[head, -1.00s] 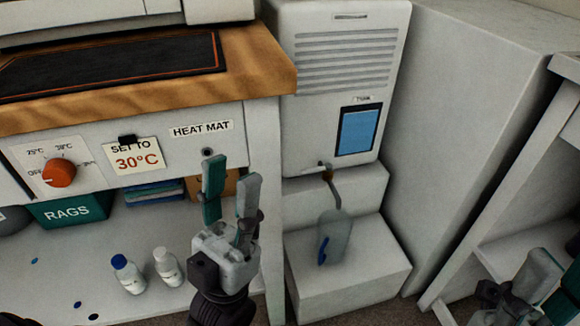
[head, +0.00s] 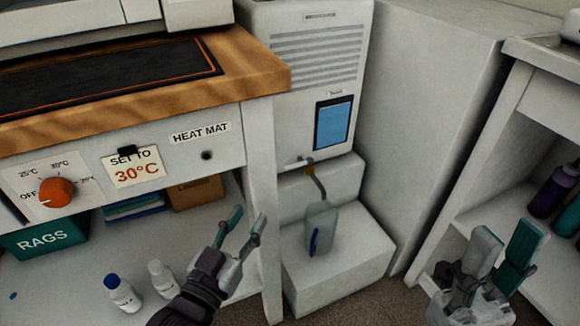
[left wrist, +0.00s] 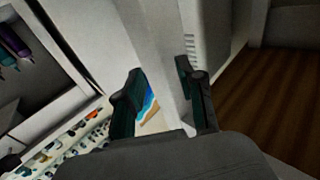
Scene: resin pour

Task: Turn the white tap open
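The white tap (head: 297,163) is a small pale lever low on the front of the white louvred unit (head: 318,85), above a brassy fitting and a dark hose. I cannot tell its exact turn position. The hose runs down to a clear container (head: 321,228) with a blue strip on the step. My left gripper (head: 250,218) is open and empty, below and left of the tap, apart from it. Its open fingers also show in the left wrist view (left wrist: 160,85). My right gripper (head: 508,240) is open and empty at the lower right.
The bench (head: 262,85) with the heat-mat panel and orange knob (head: 57,192) stands at left; its leg is close to my left gripper. Two small bottles (head: 122,293) stand on its lower shelf. A shelf unit (head: 520,90) with purple bottles is at right.

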